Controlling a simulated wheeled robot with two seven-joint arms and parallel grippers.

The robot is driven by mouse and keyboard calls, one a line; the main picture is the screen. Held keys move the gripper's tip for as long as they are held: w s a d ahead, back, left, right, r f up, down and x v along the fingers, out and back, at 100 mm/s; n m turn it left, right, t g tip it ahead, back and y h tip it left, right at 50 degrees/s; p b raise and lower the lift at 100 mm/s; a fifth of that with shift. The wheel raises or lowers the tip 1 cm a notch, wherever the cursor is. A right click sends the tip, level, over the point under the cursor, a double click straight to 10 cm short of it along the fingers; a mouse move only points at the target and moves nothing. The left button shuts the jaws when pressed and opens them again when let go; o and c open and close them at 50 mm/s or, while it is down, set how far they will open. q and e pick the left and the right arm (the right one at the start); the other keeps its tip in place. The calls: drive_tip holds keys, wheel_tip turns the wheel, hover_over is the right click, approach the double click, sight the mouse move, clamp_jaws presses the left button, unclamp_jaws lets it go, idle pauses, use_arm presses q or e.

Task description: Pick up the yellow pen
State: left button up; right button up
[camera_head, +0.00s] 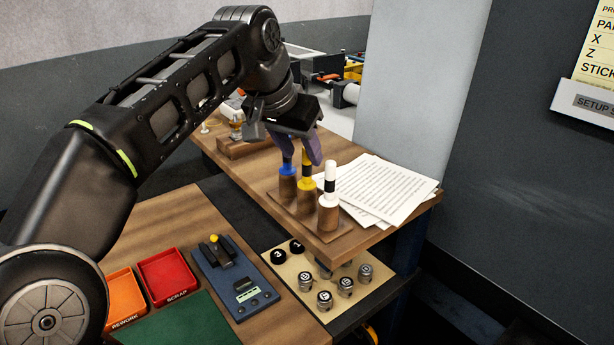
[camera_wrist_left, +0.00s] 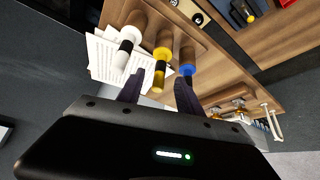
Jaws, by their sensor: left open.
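The yellow pen (camera_head: 304,172) stands upright in a wooden holder with a black band near its upper part. A blue pen (camera_head: 287,167) stands behind it to the left, and a white pen (camera_head: 329,180) stands in front to the right. My left gripper (camera_head: 304,156) is open above the holder, its purple fingers pointing down around the top of the yellow pen. In the left wrist view the yellow pen (camera_wrist_left: 161,66) shows between the two fingertips (camera_wrist_left: 160,88), with the white and blue pens outside them. My right gripper is not in view.
Printed sheets (camera_head: 385,190) lie right of the pens on the wooden shelf. Below are a mat with several round parts (camera_head: 305,281), a blue gauge (camera_head: 235,278), a red scrap tray (camera_head: 167,278) and an orange rework tray (camera_head: 124,299). A grey pillar (camera_head: 408,85) rises behind.

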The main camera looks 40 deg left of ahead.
sight(305, 158)
use_arm(q)
drive_tip(key=p+x, duration=0.1)
drive_tip(key=x, duration=0.4)
drive_tip(key=shift+r, duration=0.1)
drive_tip(key=shift+c, duration=0.2)
clamp_jaws()
idle(0.5)
